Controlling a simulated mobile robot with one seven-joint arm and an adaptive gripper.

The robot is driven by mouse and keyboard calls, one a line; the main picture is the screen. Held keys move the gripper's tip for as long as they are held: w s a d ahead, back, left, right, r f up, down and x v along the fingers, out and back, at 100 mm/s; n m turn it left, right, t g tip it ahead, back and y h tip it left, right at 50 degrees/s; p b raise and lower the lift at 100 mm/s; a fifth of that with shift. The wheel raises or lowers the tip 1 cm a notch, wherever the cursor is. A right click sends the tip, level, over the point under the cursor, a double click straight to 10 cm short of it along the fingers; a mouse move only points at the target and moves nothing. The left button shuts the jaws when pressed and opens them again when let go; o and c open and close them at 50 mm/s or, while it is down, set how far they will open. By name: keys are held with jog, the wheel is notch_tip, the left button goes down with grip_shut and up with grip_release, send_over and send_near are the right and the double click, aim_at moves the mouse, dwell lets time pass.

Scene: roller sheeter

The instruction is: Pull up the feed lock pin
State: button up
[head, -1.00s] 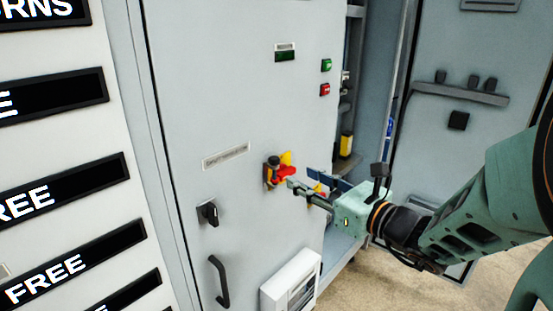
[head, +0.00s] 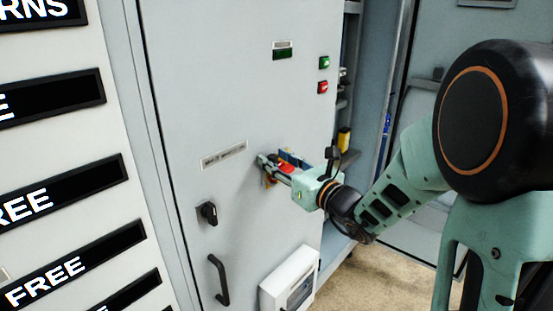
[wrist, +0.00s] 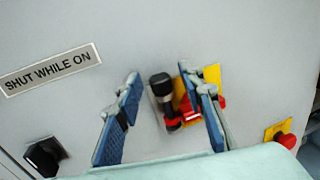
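The feed lock pin appears to be the black-knobbed pin (wrist: 161,88) on a pale plate on the grey cabinet door, seen in the wrist view. A red part (wrist: 187,108) sits beside its lower end, and a yellow plate (wrist: 212,74) lies to the right. My gripper (wrist: 166,84) is open, its blue-padded fingers on either side of the pin. The right finger overlaps the yellow plate and red part in this view. I see no clear contact with the pin. In the head view my gripper (head: 274,161) is at the door and mostly hides the pin.
A second red knob on yellow (wrist: 286,140) is at the right in the wrist view. A black rotary switch (head: 208,213), a door handle (head: 219,280) and a white box (head: 290,279) are lower on the door. The open cabinet side is to the right.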

aim_at(267, 133)
jog(key=shift+c, duration=0.2)
grip_shut()
notch_tip(267, 133, up, 6)
jog(key=shift+a+f+p, duration=0.1)
jog(key=shift+p, duration=0.75)
jog(key=shift+c, duration=0.4)
grip_release()
jog(key=shift+o, duration=0.6)
